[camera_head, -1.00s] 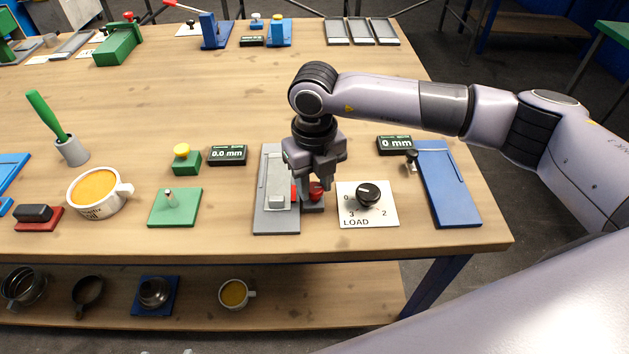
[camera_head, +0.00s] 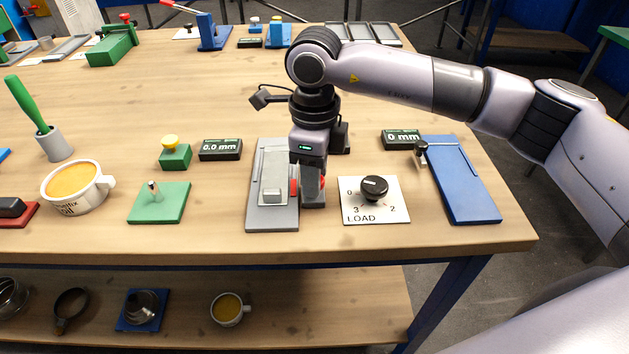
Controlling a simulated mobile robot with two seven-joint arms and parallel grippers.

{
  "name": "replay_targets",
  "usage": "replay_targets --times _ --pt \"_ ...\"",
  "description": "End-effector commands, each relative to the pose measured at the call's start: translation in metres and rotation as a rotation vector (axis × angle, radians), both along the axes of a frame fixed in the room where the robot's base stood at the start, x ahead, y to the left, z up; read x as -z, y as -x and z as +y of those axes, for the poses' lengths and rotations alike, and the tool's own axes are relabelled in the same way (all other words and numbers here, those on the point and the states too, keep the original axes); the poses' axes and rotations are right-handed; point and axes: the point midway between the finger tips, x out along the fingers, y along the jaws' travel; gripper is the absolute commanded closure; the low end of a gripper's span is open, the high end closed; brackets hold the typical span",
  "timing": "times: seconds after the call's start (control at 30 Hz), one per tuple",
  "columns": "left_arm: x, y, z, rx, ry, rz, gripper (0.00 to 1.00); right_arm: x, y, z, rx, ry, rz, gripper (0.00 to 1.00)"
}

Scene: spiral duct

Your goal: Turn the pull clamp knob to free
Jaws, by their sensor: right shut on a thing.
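The grey pull clamp (camera_head: 259,210) lies near the front edge of the bench, with a light sliding block on it and a red part (camera_head: 294,187) at its right side. A red knob (camera_head: 323,182) shows just right of the clamp, above a small dark block. My right gripper (camera_head: 312,188) points down over this spot and is shut on the red knob, which its fingers mostly hide. The knob's marks and setting cannot be read. My left gripper is out of view.
A LOAD plate with a black dial (camera_head: 374,189) stands close to the right. Beyond it are a blue plate (camera_head: 458,185) and a "0 mm" display (camera_head: 400,139). To the left are a green plate (camera_head: 160,208), a "0.0 mm" display (camera_head: 220,149) and a cup (camera_head: 75,187).

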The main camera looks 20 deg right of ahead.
Motion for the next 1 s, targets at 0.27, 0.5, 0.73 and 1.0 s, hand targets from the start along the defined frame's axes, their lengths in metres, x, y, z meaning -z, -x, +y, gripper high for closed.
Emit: replay_targets --times 0.27,0.5,0.73,1.0 --pt "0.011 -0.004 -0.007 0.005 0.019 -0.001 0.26 0.001 -0.001 0.0 -0.261 -0.002 -0.005 0.94" --pt "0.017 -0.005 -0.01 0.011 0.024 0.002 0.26 0.0 -0.001 0.001 -0.46 -0.002 -0.005 0.94" --pt "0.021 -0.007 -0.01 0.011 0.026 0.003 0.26 -0.001 -0.001 0.001 -0.599 -0.002 -0.005 0.94" --pt "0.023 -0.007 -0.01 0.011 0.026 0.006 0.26 -0.002 -0.001 0.001 -0.679 -0.002 -0.004 0.94"
